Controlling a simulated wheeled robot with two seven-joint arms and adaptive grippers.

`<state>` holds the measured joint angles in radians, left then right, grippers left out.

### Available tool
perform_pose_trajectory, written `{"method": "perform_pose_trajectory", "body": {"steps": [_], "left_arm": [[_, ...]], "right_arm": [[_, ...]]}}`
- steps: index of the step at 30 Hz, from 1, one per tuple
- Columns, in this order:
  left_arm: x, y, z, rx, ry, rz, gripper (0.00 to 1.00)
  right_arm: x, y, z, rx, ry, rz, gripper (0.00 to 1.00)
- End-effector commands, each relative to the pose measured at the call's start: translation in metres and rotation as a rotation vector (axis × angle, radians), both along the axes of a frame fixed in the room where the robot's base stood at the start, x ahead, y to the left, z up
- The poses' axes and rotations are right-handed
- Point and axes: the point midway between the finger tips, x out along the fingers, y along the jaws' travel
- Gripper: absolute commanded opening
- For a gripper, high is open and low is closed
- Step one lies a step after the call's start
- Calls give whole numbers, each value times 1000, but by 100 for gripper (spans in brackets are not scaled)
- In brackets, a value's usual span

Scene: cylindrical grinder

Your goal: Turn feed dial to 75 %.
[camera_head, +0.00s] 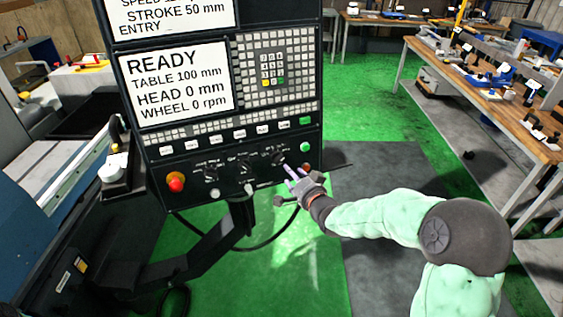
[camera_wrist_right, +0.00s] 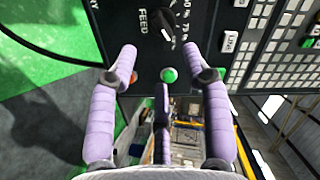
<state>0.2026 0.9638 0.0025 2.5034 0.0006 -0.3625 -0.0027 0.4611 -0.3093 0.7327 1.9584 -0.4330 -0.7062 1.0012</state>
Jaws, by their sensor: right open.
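The feed dial (camera_head: 278,157) is a black knob, the rightmost of the row of dials on the control panel. In the right wrist view the feed dial (camera_wrist_right: 166,27) is at the top, beside the word FEED and several percent marks. I cannot tell which mark it points to. My right gripper (camera_head: 293,172) is just below and in front of the dial in the head view. In the right wrist view my right gripper (camera_wrist_right: 158,52) has its two purple fingers spread, with nothing between them; the dial lies beyond the fingertips. My left gripper is out of view.
The machine's control panel (camera_head: 222,184) has a screen reading READY, a red stop button (camera_head: 176,183) and a green button (camera_head: 305,147) that also shows in the right wrist view (camera_wrist_right: 168,75). A workbench (camera_head: 470,90) with tools stands right. Green floor lies between.

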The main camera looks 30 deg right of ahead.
Motion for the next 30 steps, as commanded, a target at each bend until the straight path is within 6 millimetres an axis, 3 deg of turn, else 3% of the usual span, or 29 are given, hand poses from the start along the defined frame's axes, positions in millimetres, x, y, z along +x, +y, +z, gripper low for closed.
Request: {"method": "perform_pose_trajectory", "body": {"steps": [15,21,30], "left_arm": [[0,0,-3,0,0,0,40],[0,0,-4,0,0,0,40],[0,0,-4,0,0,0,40]], "right_arm": [[77,-8,-17,-1,1,1,49],[90,-10,-20,1,3,2,49],[93,-11,-20,-1,1,1,49]]}}
